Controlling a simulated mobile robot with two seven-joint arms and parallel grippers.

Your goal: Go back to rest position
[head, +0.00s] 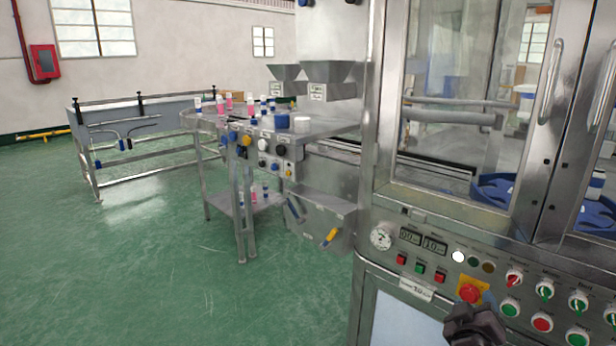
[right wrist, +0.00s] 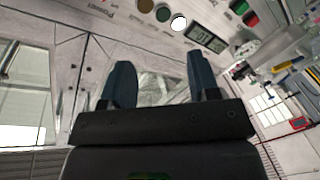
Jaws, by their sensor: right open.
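My right gripper (head: 474,325) shows as a dark shape at the bottom right of the head view, in front of the machine's control panel (head: 420,240). In the right wrist view my right gripper (right wrist: 160,85) has its two dark fingers spread apart with nothing between them. The panel, tilted in that view, lies beyond the fingertips. In the head view the gripper appears just below the red emergency stop button (head: 469,293) on its yellow plate; I cannot tell whether they touch. My left gripper is in neither view.
The crimping machine's steel cabinet (head: 376,120) with glass doors fills the right side. A steel table (head: 330,127) with several small bottles and hoppers stands at the middle. A railed conveyor (head: 130,130) is at the left. The green floor (head: 140,270) at front left is clear.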

